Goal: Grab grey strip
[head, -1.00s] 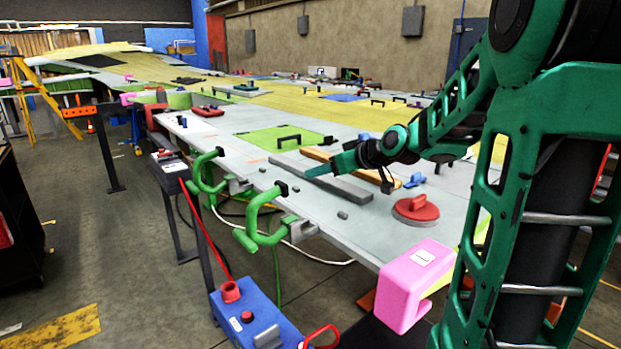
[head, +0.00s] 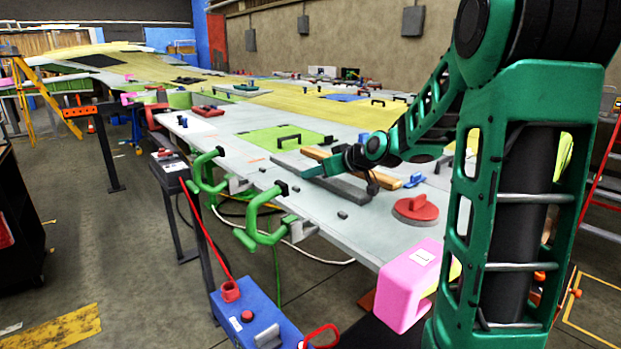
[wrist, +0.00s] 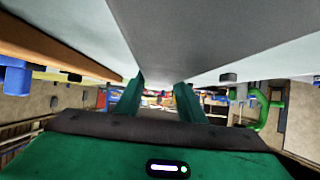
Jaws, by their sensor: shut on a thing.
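The grey strip (head: 345,189) is a long, flat, dark grey bar on the pale wing panel (head: 240,150), near its front edge. In the wrist view the strip (wrist: 200,40) fills the upper middle, running away between the fingers. My gripper (head: 308,172) is at the strip, reaching in from the right. In the wrist view the two green fingers of my gripper (wrist: 162,100) stand on either side of the strip, shut on it. The exact contact is hard to see. My wrist hides part of the strip in the head view.
A wooden bar (head: 316,153) lies just behind the strip. A red suction-cup handle (head: 416,208) is to the right, with a pink block (head: 408,285) at the near corner. Green clamps (head: 262,225) grip the front edge. A green plate (head: 270,141) lies behind.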

